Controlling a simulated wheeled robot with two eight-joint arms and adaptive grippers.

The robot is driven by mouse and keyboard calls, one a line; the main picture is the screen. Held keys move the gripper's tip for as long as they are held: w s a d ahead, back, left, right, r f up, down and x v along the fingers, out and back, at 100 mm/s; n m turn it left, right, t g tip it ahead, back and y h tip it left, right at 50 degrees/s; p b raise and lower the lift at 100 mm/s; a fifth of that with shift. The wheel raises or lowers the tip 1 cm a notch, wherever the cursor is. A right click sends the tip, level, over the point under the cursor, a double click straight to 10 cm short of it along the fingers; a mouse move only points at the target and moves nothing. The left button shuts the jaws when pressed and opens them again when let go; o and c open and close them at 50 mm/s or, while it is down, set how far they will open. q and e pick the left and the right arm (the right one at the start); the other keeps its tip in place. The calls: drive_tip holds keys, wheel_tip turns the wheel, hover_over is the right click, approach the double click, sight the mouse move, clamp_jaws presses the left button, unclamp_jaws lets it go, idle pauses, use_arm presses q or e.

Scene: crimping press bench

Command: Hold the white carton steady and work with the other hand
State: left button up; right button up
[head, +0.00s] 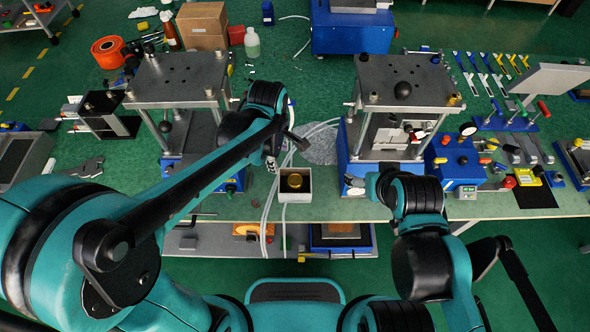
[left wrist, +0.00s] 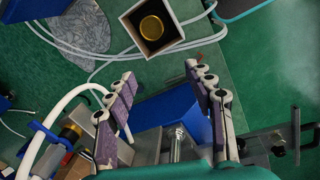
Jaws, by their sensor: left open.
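The white carton (head: 296,198) is a small open box at the front edge of the green bench, between the two presses. A round gold piece (head: 294,181) sits inside it. My left gripper (head: 271,164) is just left of and behind the carton. In the left wrist view the gripper's fingers (left wrist: 158,74) are spread with nothing between them, and the carton (left wrist: 167,43) lies beyond the fingertips, apart from them. My right gripper (head: 354,184) is low at the front of the right press, right of the carton. Its fingers are mostly hidden by my arm.
The left press (head: 178,77) and right press (head: 405,80) stand on either side. White hoses (head: 268,205) run beside the carton and over the bench edge. A grey patch (head: 320,146) lies behind it. A blue control box (head: 456,163) stands at right.

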sight(295, 181)
use_arm(q)
drive_tip(key=d+f+n, duration=0.1)
drive_tip(key=f, duration=0.1)
drive_tip(key=w+d+f+n+g+b, duration=0.1)
drive_tip(key=d+f, duration=0.1)
drive_tip(key=f, duration=0.1)
drive_tip(key=w+d+f+n+b, duration=0.1)
drive_tip(key=f, duration=0.2)
drive_tip(key=shift+d+n, duration=0.2)
drive_tip(key=shift+n, duration=0.2)
wheel_tip(295, 181, down, 8)
drive_tip(key=shift+r+b, duration=0.25)
drive_tip(key=shift+b, duration=1)
use_arm(e)
drive_tip(key=f, duration=0.5)
drive_tip(key=shift+w+f, duration=0.25)
use_arm(q)
drive_tip(key=c, duration=0.9)
drive_tip(key=o, duration=1.2)
